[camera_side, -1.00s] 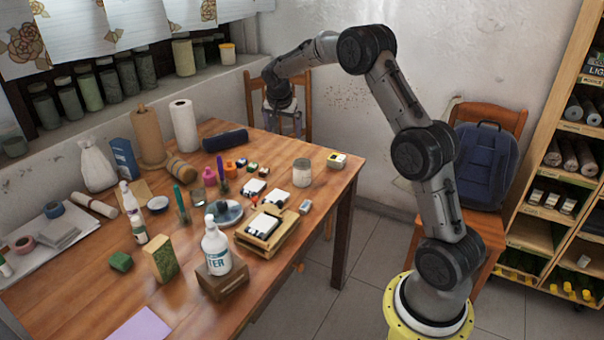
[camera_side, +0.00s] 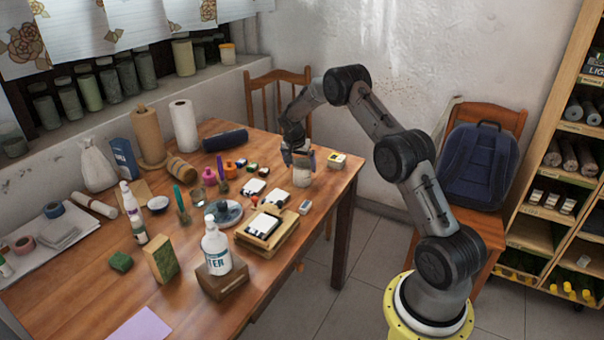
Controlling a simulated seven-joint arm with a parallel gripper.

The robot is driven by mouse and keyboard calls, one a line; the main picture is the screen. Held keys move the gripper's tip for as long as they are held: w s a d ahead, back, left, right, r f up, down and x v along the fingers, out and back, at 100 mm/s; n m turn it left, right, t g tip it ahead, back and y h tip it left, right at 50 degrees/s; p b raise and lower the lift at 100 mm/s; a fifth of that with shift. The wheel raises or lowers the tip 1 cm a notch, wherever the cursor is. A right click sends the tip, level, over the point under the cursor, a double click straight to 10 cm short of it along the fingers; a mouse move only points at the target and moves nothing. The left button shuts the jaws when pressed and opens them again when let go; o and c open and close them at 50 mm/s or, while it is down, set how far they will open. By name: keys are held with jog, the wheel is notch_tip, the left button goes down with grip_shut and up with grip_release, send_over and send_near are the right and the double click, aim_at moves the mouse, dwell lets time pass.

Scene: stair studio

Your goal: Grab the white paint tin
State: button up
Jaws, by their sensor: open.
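The white paint tin (camera_side: 302,178) stands upright near the far right corner of the wooden table (camera_side: 318,214). My gripper (camera_side: 299,162) is right at the tin, pointing down over its upper part, with the fingers hiding the tin's top. The jaws are open. The lower part of the tin shows below the fingers and rests on the table. At this size I cannot tell whether the fingers touch the tin.
A small white and yellow box (camera_side: 337,160) sits just right of the tin. A small grey block (camera_side: 305,207) and a wooden tray (camera_side: 266,229) lie nearer the front. A dark blue roll (camera_side: 225,140) lies behind left. A wooden chair (camera_side: 277,90) stands behind the table.

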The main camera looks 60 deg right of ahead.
jog(key=shift+x, duration=2.35)
jog(key=shift+s+d, duration=0.1)
jog(key=shift+s, duration=0.05)
jog(key=c, duration=1.6)
jog(key=shift+r, duration=0.15)
